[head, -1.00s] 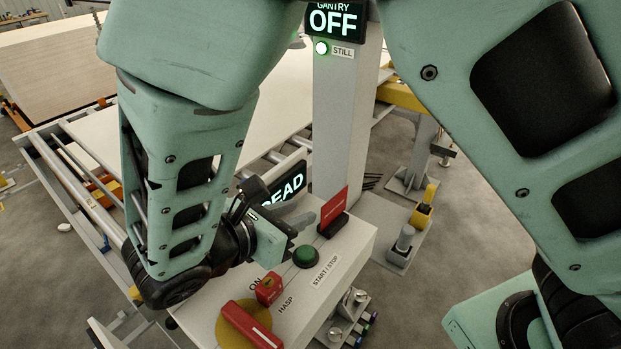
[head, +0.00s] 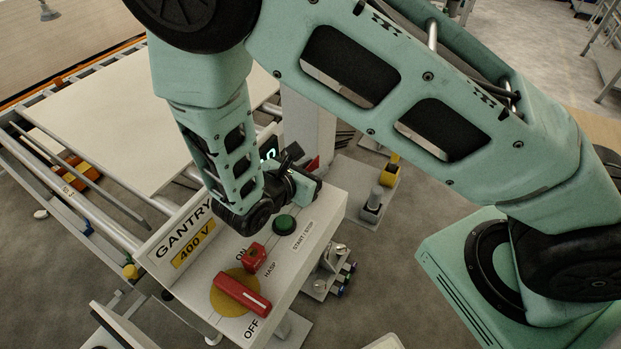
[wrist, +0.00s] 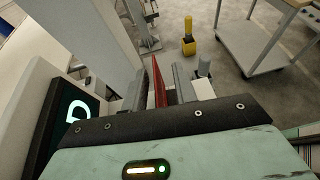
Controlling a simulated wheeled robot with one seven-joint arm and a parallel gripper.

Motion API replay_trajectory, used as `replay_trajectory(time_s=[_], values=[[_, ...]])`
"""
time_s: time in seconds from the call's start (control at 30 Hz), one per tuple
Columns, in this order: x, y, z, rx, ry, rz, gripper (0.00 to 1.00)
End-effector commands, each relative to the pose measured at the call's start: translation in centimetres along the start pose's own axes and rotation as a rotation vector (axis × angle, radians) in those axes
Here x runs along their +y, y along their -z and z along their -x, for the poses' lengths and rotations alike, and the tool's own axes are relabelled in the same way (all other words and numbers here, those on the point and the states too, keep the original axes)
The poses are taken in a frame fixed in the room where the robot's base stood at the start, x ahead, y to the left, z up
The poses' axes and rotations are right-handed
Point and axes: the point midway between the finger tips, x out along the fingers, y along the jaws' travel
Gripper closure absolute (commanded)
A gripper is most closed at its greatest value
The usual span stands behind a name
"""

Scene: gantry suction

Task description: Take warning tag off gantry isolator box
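The warning tag is a thin red card that stands upright on the light grey isolator box (head: 312,236). In the wrist view the tag (wrist: 160,84) is edge-on between the two fingers of my gripper (wrist: 160,92), with narrow gaps seeming to show on both sides. In the head view only a red sliver of the tag (head: 313,164) shows behind my gripper (head: 308,182). My gripper is open around the tag, low over the box top. The tag's foot is hidden.
A green button (head: 284,224), a small red hasp block (head: 254,257) and a red rotary handle (head: 243,296) on a yellow disc are on the box top. A grey post (head: 308,122) rises behind. A lit display (wrist: 74,113) is close on the left.

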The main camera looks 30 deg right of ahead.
Motion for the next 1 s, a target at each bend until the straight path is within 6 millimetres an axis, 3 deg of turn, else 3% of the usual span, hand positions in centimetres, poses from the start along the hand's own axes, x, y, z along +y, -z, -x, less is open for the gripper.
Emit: replay_trajectory(time_s=[0.27,0.4,0.77,1.0], values=[[0.0,0.1,-0.5,0.0,-0.001,0.0,0.72],[0.0,0.1,-0.5,0.0,-0.001,0.0,1.0],[0.0,0.0,-0.4,0.0,-0.001,-0.001,1.0],[0.1,-1.1,0.1,0.001,-0.002,-0.004,1.0]])
